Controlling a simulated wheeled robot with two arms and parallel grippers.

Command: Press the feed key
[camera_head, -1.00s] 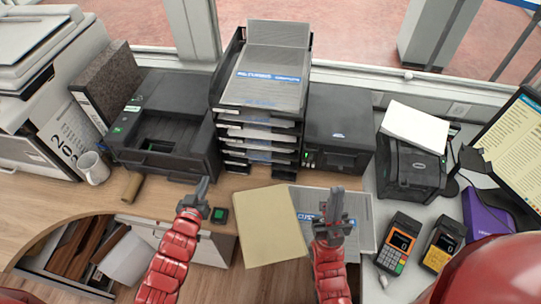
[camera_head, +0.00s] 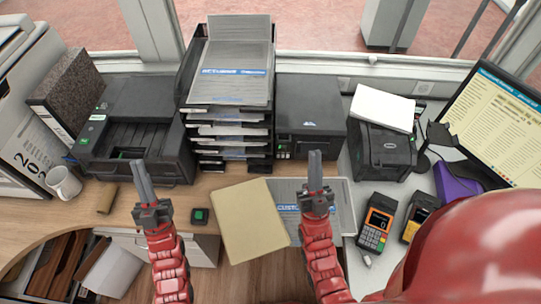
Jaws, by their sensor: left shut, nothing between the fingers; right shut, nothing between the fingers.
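No key can be read as the feed key at this size. A black printer (camera_head: 145,125) at the left has small green-lit keys (camera_head: 97,118) on its left front. A second black printer (camera_head: 310,115) right of the tray stack has small lit keys (camera_head: 282,149) at its lower left front. My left gripper (camera_head: 139,165) is shut and empty, in front of the left printer. My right gripper (camera_head: 315,155) is shut and empty, its tips overlapping the second printer's lower front in the picture.
A paper tray stack (camera_head: 232,125) stands between the printers. A tan envelope (camera_head: 250,220) and a grey mailer (camera_head: 343,195) lie on the desk. At the right are a label printer (camera_head: 383,148), card terminals (camera_head: 376,222) and a monitor (camera_head: 495,120). A mug (camera_head: 64,183) stands left.

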